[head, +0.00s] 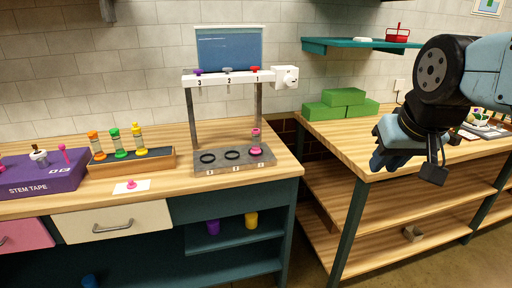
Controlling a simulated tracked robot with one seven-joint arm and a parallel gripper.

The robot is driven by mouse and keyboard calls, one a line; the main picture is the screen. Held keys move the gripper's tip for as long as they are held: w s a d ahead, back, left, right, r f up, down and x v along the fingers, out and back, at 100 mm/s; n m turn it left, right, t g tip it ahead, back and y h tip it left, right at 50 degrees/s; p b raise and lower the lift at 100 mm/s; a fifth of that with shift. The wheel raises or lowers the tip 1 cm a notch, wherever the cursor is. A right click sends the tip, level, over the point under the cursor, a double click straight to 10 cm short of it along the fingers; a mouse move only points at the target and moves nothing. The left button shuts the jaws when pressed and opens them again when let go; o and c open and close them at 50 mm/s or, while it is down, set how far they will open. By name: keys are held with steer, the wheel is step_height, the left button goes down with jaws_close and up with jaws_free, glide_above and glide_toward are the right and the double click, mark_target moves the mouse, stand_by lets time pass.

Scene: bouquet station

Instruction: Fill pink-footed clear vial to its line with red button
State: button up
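The pink-footed clear vial (256,142) stands upright at the right place of the dispenser's grey base (215,167), under the bar's right end. Its body is small here, and I cannot make out its line or any liquid level. The red button (255,69) sits on top of the white dispenser bar (235,78), above the number 1. My gripper (382,160) hangs at the right, in front of the right-hand bench and well apart from the vial and button. Its fingers point down and left; their gap is not clear. I see nothing held.
A purple button (198,71) and a grey button (228,69) share the bar under a blue tank (229,48). A wooden rack (133,161) holds several coloured vials at left, beside a purple stem tape box (45,175). Green blocks (340,103) lie on the right bench.

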jaws_close()
stand_by(1.1)
